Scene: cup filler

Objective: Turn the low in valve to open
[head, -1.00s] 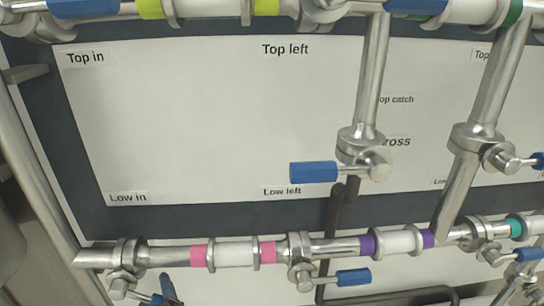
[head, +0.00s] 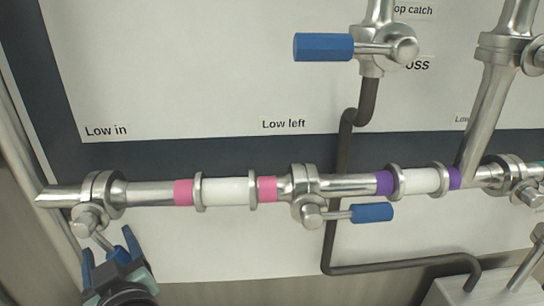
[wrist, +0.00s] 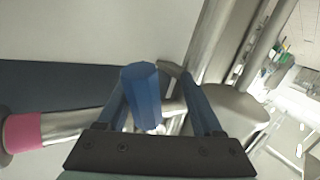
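The low in valve (head: 88,218) is a metal valve on the left end of the lower pipe, below the "Low in" label (head: 106,131). Its stem slants down and to the right to a blue handle (head: 121,257). My gripper (head: 107,245) is at this handle from below, with its fingers on either side. In the wrist view the handle (wrist: 142,88) stands between the two spread fingers of my gripper (wrist: 152,80). It is closer to the left finger, and a gap shows on the right. Whether the left finger touches it I cannot tell.
The low left valve (head: 311,213) has a blue handle pointing right along the pipe. Another blue-handled valve (head: 385,47) sits above it. A dark bent pipe (head: 341,190) runs down to a metal box (head: 468,292). Pink-banded pipe (head: 226,191) lies right of the low in valve.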

